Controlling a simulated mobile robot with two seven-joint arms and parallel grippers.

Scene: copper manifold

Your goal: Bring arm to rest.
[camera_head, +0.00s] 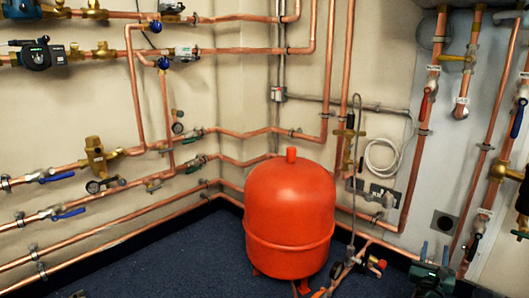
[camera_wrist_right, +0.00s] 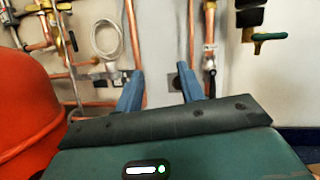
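My right gripper (camera_head: 435,250) is low at the right in the head view, a dark green body with two short fingers pointing up in the picture. In the right wrist view its two blue fingers (camera_wrist_right: 160,78) stand apart with nothing between them. They point towards the pale wall with copper pipes. I cannot make out my left gripper in either view. A small dark shape at the bottom left edge of the head view is too cut off to identify.
A red tank (camera_head: 290,215) stands on the dark blue floor (camera_head: 190,258), left of my right gripper; it also shows in the right wrist view (camera_wrist_right: 28,105). Copper pipes with valves line the walls. A green-handled valve (camera_wrist_right: 268,38) sticks out at the upper right. Floor left of the tank is clear.

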